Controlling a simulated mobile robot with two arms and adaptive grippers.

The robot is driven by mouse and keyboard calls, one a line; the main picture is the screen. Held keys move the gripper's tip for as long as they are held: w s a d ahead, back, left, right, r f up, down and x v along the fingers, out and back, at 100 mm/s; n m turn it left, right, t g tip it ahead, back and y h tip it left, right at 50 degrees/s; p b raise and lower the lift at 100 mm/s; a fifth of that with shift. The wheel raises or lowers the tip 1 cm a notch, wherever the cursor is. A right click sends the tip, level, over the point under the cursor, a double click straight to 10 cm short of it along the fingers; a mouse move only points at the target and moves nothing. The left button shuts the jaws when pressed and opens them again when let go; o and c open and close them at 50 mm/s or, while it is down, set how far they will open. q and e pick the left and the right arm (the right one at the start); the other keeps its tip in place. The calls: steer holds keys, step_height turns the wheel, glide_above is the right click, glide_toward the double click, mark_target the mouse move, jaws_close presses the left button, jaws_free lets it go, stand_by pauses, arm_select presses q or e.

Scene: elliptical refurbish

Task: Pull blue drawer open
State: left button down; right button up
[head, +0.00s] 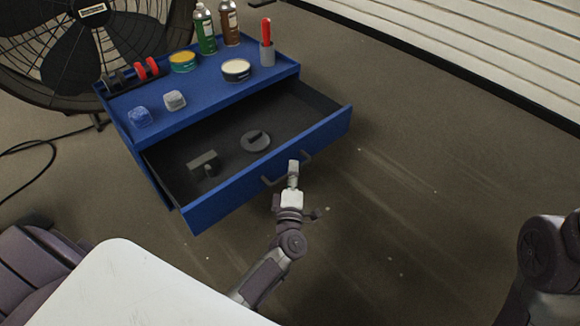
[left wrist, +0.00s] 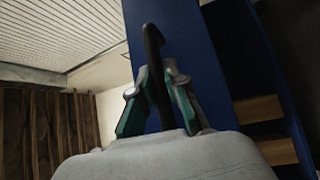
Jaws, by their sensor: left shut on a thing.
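The blue drawer (head: 215,203) of the blue tool cart (head: 215,90) stands well open, its dark inside showing. Its dark bar handle (head: 307,156) is on the front face. My left gripper (head: 293,166) is at the handle and shut on it. In the left wrist view the handle (left wrist: 153,60) runs between the two fingers (left wrist: 160,95), with the blue drawer front (left wrist: 195,60) behind it. Part of the handle is hidden by the fingers. My right arm shows at the right edge of the head view, but its gripper is out of view.
In the drawer lie a dark round piece (head: 256,141) and a grey block-shaped piece (head: 203,163). A large fan (head: 75,45) is behind left. Floor at right is clear.

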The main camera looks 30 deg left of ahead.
stand_by(0.3)
arm_select(q)
steer(key=c, duration=1.2)
jaws_free()
steer(key=shift+s, duration=0.1)
